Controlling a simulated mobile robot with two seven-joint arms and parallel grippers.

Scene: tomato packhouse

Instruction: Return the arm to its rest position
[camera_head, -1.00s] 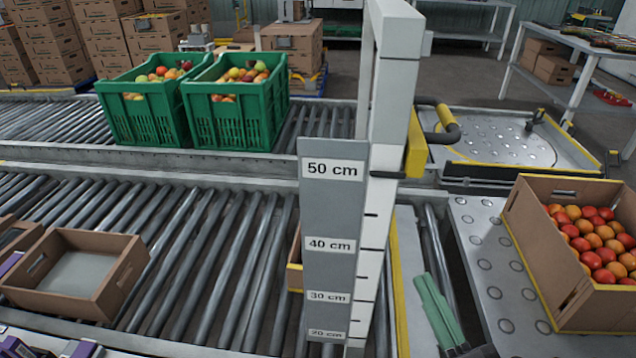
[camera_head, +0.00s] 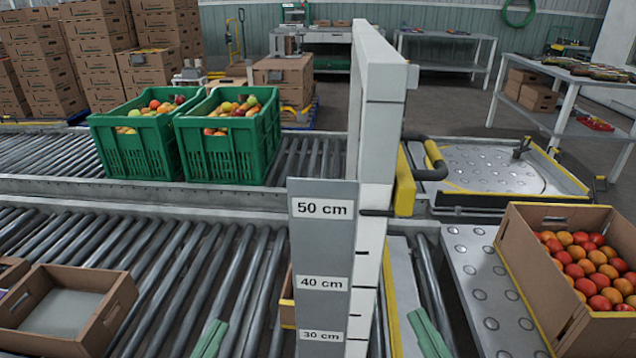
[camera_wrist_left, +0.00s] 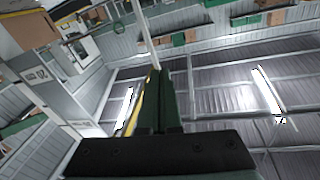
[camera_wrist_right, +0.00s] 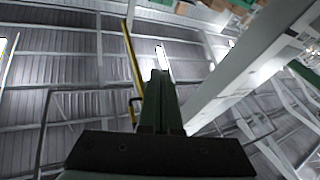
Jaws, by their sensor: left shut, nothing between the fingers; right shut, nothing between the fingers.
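My left gripper (camera_head: 210,338) shows at the bottom of the head view, left of the grey height scale, with its green fingers over the front roller conveyor. In the left wrist view its fingers (camera_wrist_left: 158,100) are pressed together with nothing between them, pointing up toward the roof. My right gripper (camera_head: 430,335) is at the bottom of the head view, right of the scale post. In the right wrist view its fingers (camera_wrist_right: 158,100) are also shut and empty, pointing up. Most of both arms is out of the head view.
The height scale (camera_head: 323,240) and its white post (camera_head: 376,130) stand between the grippers. An open box (camera_head: 120,308) lies on the conveyor at left. A tomato box (camera_head: 545,285) is at right. Green crates (camera_head: 230,155) of tomatoes stand on the rear conveyor.

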